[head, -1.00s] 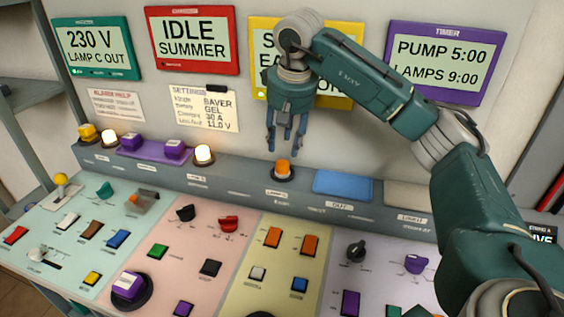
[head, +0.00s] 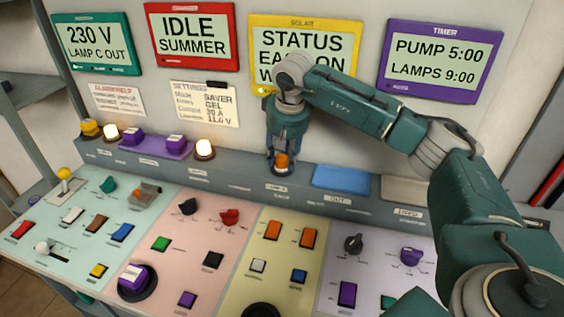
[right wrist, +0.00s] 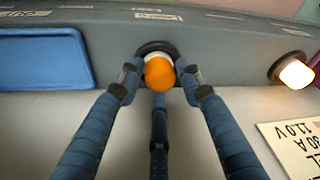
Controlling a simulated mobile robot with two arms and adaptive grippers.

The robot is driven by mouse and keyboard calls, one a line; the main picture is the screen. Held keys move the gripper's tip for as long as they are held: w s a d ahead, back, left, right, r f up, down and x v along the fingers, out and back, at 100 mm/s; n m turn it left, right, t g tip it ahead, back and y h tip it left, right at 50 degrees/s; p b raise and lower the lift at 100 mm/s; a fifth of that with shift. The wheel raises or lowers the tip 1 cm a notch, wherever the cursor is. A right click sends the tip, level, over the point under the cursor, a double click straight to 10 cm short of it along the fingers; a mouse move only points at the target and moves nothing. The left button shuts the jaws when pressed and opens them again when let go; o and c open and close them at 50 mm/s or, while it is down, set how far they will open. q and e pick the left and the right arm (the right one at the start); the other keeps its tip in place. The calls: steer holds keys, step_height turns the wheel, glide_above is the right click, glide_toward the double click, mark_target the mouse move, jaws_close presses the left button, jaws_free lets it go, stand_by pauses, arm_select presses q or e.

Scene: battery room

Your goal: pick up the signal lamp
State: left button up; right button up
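The signal lamp, a small orange dome (head: 282,161), stands upright in a dark round socket on the grey ledge at the back of the console. It also shows in the right wrist view (right wrist: 159,73). My right gripper (head: 283,160) points down over the lamp, with its dark blue fingers around it. In the right wrist view the fingertips (right wrist: 158,72) are on both sides of the lamp and below it, very close. The fingers look spread; contact is hard to tell. My left gripper is not in view.
A blue pad (head: 341,180) lies on the ledge right of the lamp. Switches and knobs cover the sloping panel in front. Screens, including the yellow-framed one (head: 304,52), hang behind.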

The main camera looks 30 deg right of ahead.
steer(key=c, duration=0.6)
steer(key=shift+c, duration=0.2)
